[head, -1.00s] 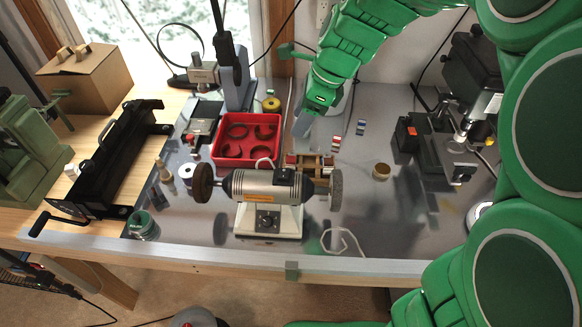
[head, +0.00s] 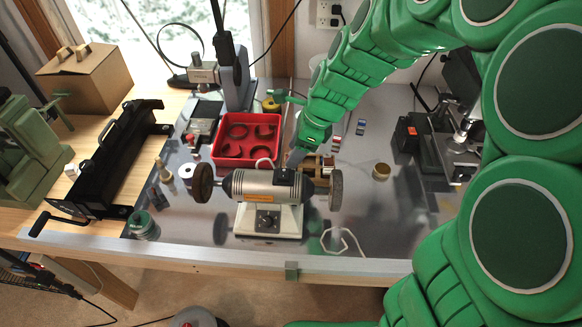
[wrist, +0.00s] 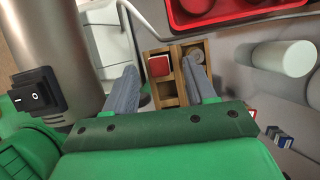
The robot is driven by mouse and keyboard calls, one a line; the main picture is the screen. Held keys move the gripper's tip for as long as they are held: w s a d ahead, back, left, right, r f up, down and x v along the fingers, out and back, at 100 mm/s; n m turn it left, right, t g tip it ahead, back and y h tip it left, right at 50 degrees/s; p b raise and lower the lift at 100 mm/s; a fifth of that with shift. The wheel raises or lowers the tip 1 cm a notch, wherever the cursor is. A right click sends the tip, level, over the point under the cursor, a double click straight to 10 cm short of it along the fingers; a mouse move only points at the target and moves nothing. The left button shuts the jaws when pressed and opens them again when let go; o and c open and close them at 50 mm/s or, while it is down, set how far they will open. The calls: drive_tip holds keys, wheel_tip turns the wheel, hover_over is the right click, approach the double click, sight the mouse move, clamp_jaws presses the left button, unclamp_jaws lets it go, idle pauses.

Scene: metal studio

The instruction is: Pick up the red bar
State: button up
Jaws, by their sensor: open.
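The red bar (wrist: 158,66) shows in the wrist view as a small red block in the left part of a wooden holder (wrist: 176,101). My gripper (wrist: 158,70) is open, with one grey finger on each side of the bar in the picture. I cannot tell whether the fingers touch the bar or how far above it they are. In the head view my gripper (head: 295,158) is low at the left end of the wooden holder (head: 326,168), just behind the bench grinder. The bar is hidden there.
The bench grinder (head: 265,187) stands close in front, its grey body (wrist: 50,40) at left in the wrist view. A red tray (head: 219,150) with round pieces lies to the left.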

drive_tip(key=shift+x, duration=1.95)
drive_tip(key=shift+s+d, duration=0.1)
drive_tip(key=shift+d, duration=0.05)
clamp_jaws()
